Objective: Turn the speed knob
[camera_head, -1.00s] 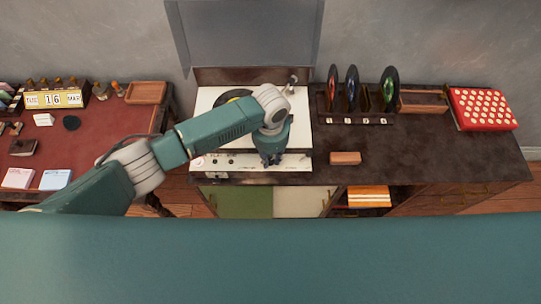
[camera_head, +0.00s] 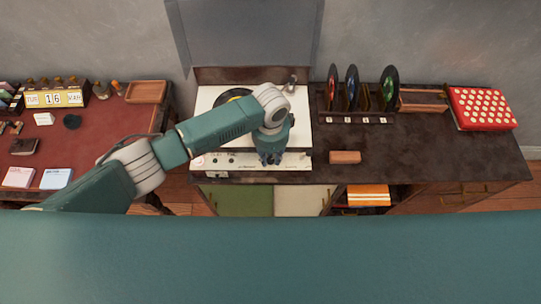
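A white record player (camera_head: 207,104) stands on the dark cabinet with its grey lid (camera_head: 245,35) raised. A black record with a yellow label (camera_head: 236,96) lies on it, partly hidden by my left arm. Its front panel (camera_head: 225,163) carries small dark knobs on the left part; I cannot tell which is the speed knob. My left gripper (camera_head: 271,159) points down over the right half of the front panel and hides part of it. Its fingers are small and dark, and I cannot tell whether they are apart or touch a knob. My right gripper is not in view.
A brown block (camera_head: 345,157) lies just right of the player. A rack of upright records (camera_head: 352,88), a wooden tray (camera_head: 423,101) and a red box with light dots (camera_head: 483,108) stand further right. A red-topped desk (camera_head: 105,130) is at the left. The cabinet's front right is clear.

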